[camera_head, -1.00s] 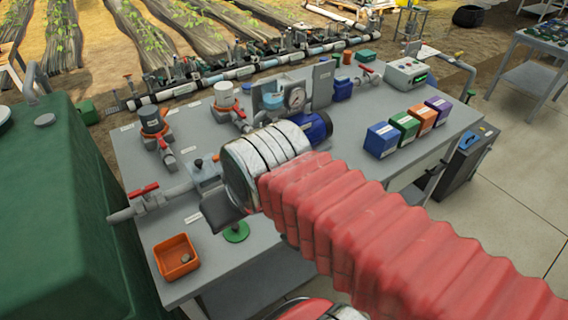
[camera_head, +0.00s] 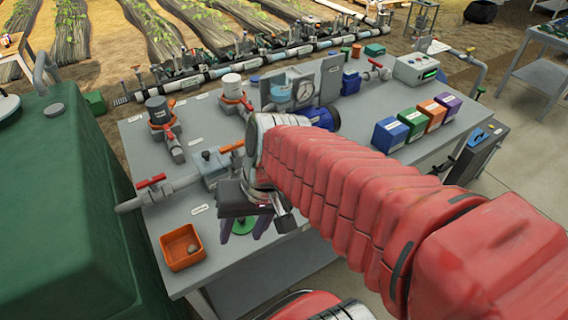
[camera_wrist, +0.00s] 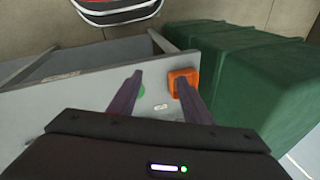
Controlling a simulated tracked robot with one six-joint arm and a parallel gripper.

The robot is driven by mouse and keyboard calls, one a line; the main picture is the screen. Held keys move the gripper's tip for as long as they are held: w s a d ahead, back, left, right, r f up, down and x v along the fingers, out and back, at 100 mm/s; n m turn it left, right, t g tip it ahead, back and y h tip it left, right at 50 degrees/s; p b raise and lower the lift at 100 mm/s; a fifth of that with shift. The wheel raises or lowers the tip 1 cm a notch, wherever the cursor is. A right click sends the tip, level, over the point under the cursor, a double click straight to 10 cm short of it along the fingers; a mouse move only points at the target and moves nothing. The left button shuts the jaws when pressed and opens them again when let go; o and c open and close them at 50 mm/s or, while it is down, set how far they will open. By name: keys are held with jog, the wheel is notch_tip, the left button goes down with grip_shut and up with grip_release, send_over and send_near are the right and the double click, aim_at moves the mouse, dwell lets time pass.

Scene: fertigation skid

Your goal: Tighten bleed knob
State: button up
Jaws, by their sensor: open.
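A green round knob-like piece (camera_head: 243,224) is on the grey bench near its front edge, partly hidden by my gripper. My gripper (camera_head: 243,232) is open, its two purple fingers pointing down around or just above that green piece. In the wrist view the green piece (camera_wrist: 142,92) shows beside the left finger, inside the gap of my gripper (camera_wrist: 157,76). I cannot tell whether a finger touches it. A small dark knob (camera_head: 206,155) sits on a grey fitting behind my gripper. No label is readable, so I cannot tell which is the bleed knob.
An orange tray (camera_head: 182,262) with a small grey piece stands left of my gripper; it also shows by the right finger in the wrist view (camera_wrist: 184,72). A red-handled valve (camera_head: 151,182), a gauge panel (camera_head: 330,80) and coloured boxes (camera_head: 390,136) stand behind. A green tank (camera_head: 60,200) borders the left.

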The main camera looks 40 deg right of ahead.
jog(key=w+a+f+m+y, duration=0.25)
jog(key=f+m+y, duration=0.25)
jog(key=m+y, duration=0.25)
jog(key=w+d+f+m+t+y, duration=0.2)
jog(key=w+d+m+t, duration=0.75)
jog(key=m, duration=0.35)
jog(key=d+f+m+t+h, duration=0.2)
jog(key=d+f+m+h, duration=0.1)
jog(key=d, duration=0.3)
jog(key=s+d+f+m+t+h, duration=0.1)
jog(key=d+f+m+t+h, duration=0.1)
jog(key=d+m+h, duration=0.3)
jog(key=s+d+f+m+t+h, duration=0.1)
jog(key=d+f+m+h, duration=0.3)
jog(key=d, duration=0.5)
jog(key=shift+d+f+m+t+h, duration=0.25)
jog(key=shift+f+m+t, duration=0.35)
jog(key=shift+m+t, duration=0.2)
jog(key=shift+w, duration=0.15)
jog(key=shift+w, duration=6.8)
